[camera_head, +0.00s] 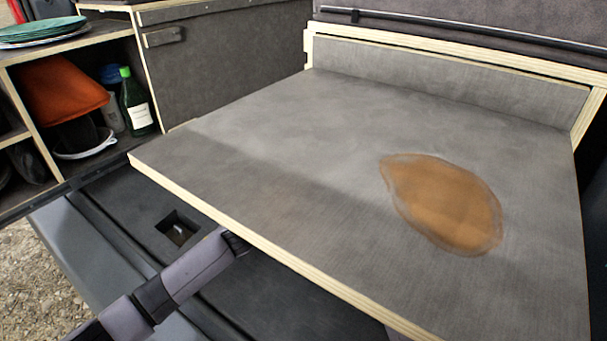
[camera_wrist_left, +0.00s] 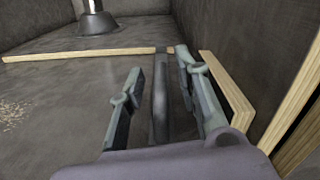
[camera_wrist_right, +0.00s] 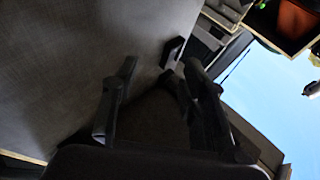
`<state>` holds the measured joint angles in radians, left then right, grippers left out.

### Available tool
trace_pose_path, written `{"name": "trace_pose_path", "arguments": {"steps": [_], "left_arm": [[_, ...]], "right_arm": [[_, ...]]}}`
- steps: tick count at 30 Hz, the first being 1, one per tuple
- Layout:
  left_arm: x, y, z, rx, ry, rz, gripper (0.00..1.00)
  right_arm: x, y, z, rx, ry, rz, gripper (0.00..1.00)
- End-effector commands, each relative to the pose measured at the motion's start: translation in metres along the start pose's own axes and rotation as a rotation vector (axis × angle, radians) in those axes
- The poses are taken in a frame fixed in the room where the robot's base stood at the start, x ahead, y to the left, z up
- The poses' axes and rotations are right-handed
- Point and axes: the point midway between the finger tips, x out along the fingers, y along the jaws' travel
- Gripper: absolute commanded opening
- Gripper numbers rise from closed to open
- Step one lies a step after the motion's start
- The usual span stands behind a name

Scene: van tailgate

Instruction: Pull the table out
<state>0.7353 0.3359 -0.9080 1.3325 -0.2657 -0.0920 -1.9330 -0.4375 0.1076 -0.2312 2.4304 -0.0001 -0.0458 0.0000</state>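The table (camera_head: 300,150) is a grey slab with pale plywood edges, extending out of a plywood-framed opening at the back. A brown patch lies on its right half. An arm of mine comes in from the lower left and passes under the table's front edge; its gripper is hidden there in the head view. In the left wrist view my left gripper (camera_wrist_left: 160,85) is open, with a dark bar (camera_wrist_left: 160,115) between its fingers and gaps visible. In the right wrist view my right gripper (camera_wrist_right: 160,70) is open beside a large grey surface, with no held object visible.
A shelf at the left holds stacked plates (camera_head: 42,30), an orange item (camera_head: 62,88) and a green bottle (camera_head: 136,102). A grey cabinet front (camera_head: 220,55) stands behind the table's left side. A dark floor with a square recess (camera_head: 178,229) lies below the table.

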Motion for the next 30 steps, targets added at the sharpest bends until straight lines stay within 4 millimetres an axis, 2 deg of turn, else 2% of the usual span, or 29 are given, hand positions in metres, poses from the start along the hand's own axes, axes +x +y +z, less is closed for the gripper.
{"name": "trace_pose_path", "arguments": {"steps": [9, 22, 30], "left_arm": [[0.0006, -0.001, 0.0, 0.0, 0.0, 0.0, 0.3], [0.0004, -0.0008, -0.0001, 0.001, 0.0, 0.0, 0.01], [0.0004, -0.0011, -0.0002, 0.0, 0.0, -0.001, 0.0]], "right_arm": [[0.0001, -0.0003, -0.0016, 0.001, 0.008, 0.0, 0.4], [0.0002, -0.0002, -0.0014, 0.0, 0.007, 0.0, 0.4], [0.0002, -0.0001, -0.0013, 0.0, 0.007, 0.0, 0.4]]}}
